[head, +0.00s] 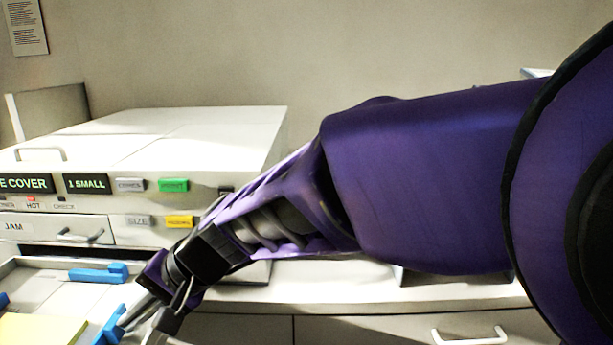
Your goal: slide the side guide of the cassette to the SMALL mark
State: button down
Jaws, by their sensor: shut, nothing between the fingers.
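The cassette (35,275) is a pale open tray at the lower left, pulled out below the printer front. A blue guide (98,273) lies across its back part. Another blue guide (108,325) stands to the right of a yellow paper stack (40,330), and a bit of blue shows at the left edge. My gripper (143,322) is shut and empty, just right of the guide beside the paper. I cannot tell whether it touches that guide. The SMALL mark on the cassette cannot be made out, and the cassette's front is out of frame.
The white printer (200,135) stands behind, with a display reading "1 SMALL", a green button (174,185), a yellow button (180,222) and a JAM drawer (50,228). The counter (330,285) right of the cassette looks mostly clear. My arm hides much of the right side.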

aim_at(107, 322)
jog(key=shift+s, duration=0.1)
dwell(0.3)
jog(key=shift+a, duration=1.55)
jog(key=shift+d+r, duration=0.1)
jog(key=shift+r, duration=0.05)
